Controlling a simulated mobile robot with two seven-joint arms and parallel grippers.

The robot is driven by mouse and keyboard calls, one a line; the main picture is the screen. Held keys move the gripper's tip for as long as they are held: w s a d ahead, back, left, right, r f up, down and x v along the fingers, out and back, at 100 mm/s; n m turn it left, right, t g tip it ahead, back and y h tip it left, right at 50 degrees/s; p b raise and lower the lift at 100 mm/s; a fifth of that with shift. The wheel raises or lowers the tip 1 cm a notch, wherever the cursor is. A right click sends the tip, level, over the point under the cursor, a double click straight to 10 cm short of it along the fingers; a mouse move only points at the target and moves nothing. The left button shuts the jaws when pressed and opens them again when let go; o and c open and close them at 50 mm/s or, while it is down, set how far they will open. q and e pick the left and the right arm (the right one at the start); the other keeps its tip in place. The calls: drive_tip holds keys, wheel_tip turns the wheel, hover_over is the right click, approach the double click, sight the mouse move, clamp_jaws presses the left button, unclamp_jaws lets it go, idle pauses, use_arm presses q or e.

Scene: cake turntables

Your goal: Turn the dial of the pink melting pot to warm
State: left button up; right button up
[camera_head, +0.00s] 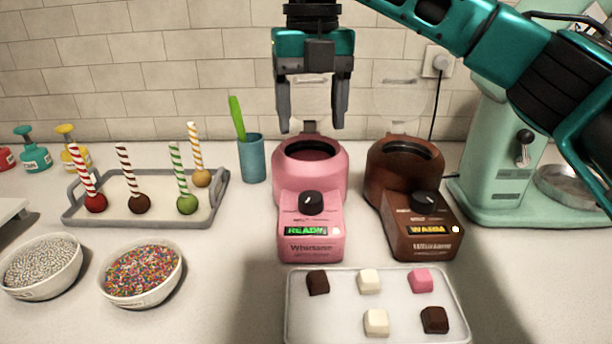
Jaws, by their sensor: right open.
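The pink melting pot (334,180) stands in the middle of the counter. Its black dial (311,203) is on the sloped front, above a small display lit green that seems to read READY. The dial's white mark points roughly up; its exact setting is too small to read. My right gripper (312,128) hangs fingers-down above and behind the pink pot's opening. It is open, with nothing between its fingers, and apart from the dial. My left gripper is not in view.
A brown melting pot (376,185) with an amber display stands close on the right. A tray (297,325) of several coated squares lies in front. Cake pops on a grey tray (140,219), sprinkle bowls (150,297) and a blue cup (252,160) are left. A mint mixer (490,150) stands right.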

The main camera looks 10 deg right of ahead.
hover_over(311, 196)
wheel_tip(311, 196, down, 5)
drive_tip(key=shift+s+r+b, duration=0.15)
drive_tip(key=shift+r+b, duration=0.05)
drive_tip(key=shift+b, duration=0.2)
wheel_tip(311, 196, down, 7)
drive_tip(key=shift+b, duration=0.35)
drive_tip(key=shift+f, duration=0.5)
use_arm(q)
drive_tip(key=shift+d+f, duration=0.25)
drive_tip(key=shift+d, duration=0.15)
use_arm(e)
drive_tip(key=c, duration=1.1)
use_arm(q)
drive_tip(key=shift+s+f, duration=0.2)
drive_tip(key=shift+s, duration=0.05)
use_arm(e)
drive_tip(key=shift+o, duration=0.2)
